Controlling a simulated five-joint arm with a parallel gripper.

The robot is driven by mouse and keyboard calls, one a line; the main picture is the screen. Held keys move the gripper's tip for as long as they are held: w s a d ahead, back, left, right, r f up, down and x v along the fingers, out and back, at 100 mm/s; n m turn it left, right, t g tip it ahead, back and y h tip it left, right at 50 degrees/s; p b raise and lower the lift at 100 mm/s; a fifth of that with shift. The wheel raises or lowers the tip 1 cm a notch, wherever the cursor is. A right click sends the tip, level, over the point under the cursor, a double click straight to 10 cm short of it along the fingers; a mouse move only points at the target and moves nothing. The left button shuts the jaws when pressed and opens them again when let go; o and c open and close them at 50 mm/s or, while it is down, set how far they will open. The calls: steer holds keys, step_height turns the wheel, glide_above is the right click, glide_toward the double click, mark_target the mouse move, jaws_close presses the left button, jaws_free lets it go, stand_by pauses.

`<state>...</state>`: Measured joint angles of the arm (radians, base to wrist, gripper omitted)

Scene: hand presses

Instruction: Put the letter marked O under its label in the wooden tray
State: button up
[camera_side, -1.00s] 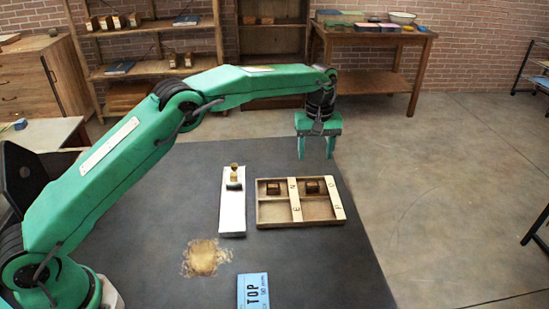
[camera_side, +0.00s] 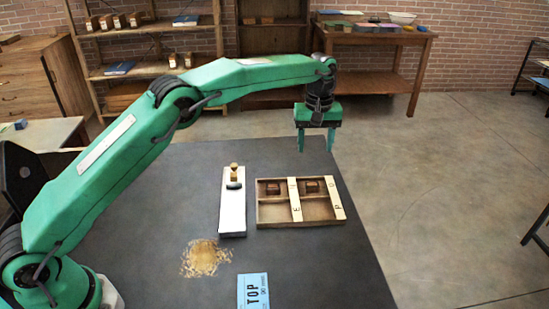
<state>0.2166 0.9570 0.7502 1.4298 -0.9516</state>
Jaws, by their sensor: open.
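The wooden tray (camera_side: 285,224) lies on the dark table, with two pale label strips and several compartments. The right strip (camera_side: 331,198) reads O at its far end and P nearer; the left strip (camera_side: 295,200) reads E nearer, its far mark unclear. One small brown block (camera_side: 273,187) sits in the far left compartment and another block (camera_side: 312,186) in the far right one, beside the O end. Their letters are too small to read. My gripper (camera_side: 316,151) is open and empty, fingers pointing down, above and behind the tray's far edge.
A pale board (camera_side: 232,212) lies left of the tray, with a small wooden piece (camera_side: 234,172) and a dark piece (camera_side: 234,185) at its far end. A tan patch (camera_side: 205,258) and a blue TOP card (camera_side: 253,291) are nearer. The table's right side is clear.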

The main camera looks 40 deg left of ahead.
steer(key=s+a+r+m+t, duration=0.15)
steer(key=s+a+r, duration=0.25)
steer(key=s+r, duration=0.4)
steer(key=s+a+r+m+t, duration=0.1)
steer(key=s+a+r+m, duration=0.3)
steer(key=s+r, duration=0.45)
steer(key=s+a+f+m+t, duration=0.1)
steer(key=s+a+f, duration=0.1)
steer(key=s, duration=0.5)
steer(key=s+a+f+m+t, duration=0.1)
steer(key=s+f, duration=0.1)
steer(key=s, duration=0.6)
steer(key=s+a+f+m+t, duration=0.1)
steer(key=s+a+f, duration=0.1)
steer(key=s, duration=0.6)
steer(key=shift+s+a, duration=0.15)
steer(key=shift+a, duration=0.2)
